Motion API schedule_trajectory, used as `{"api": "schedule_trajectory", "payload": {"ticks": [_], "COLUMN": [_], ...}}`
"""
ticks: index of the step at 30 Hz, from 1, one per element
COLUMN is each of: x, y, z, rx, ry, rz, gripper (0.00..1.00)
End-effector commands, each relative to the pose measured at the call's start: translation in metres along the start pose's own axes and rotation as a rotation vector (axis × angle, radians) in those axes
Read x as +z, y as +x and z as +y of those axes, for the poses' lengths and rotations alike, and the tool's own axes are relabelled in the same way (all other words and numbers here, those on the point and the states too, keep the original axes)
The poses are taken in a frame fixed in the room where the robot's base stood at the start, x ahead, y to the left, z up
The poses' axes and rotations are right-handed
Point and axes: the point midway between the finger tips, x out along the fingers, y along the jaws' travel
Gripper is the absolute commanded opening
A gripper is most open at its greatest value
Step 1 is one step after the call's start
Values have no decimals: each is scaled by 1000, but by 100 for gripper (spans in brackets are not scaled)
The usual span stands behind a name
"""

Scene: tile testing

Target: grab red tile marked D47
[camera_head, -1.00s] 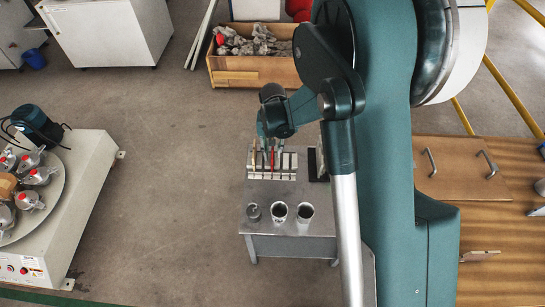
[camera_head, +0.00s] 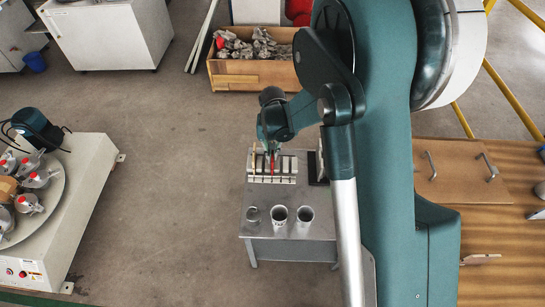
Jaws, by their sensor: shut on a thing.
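A red tile (camera_head: 272,162) stands on edge in a light slotted rack (camera_head: 289,178) on a small grey table. It shows as a thin red strip, and its marking cannot be read. My gripper (camera_head: 271,150) is over the rack, at the top of the red tile, and is shut on it. The fingers are small and partly hidden by my wrist. A yellowish tile (camera_head: 254,159) stands in the rack to the left of the red one.
Three cups (camera_head: 279,215) stand on the front of the grey table (camera_head: 262,198). A dark upright object (camera_head: 318,170) is right of the rack. A wooden crate (camera_head: 240,75) of grey pieces is on the floor behind. My arm covers the right side.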

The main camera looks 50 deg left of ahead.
Motion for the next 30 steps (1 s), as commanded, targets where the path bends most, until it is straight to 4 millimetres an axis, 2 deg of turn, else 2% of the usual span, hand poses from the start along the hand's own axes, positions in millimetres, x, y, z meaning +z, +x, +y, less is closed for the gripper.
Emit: {"api": "schedule_trajectory", "payload": {"ticks": [8, 22, 30], "x": [0, 0, 0], "y": [-18, -84, -100], "z": [0, 0, 0], "rx": [0, 0, 0], "ry": [0, 0, 0], "rz": [0, 0, 0], "gripper": [0, 0, 0]}}
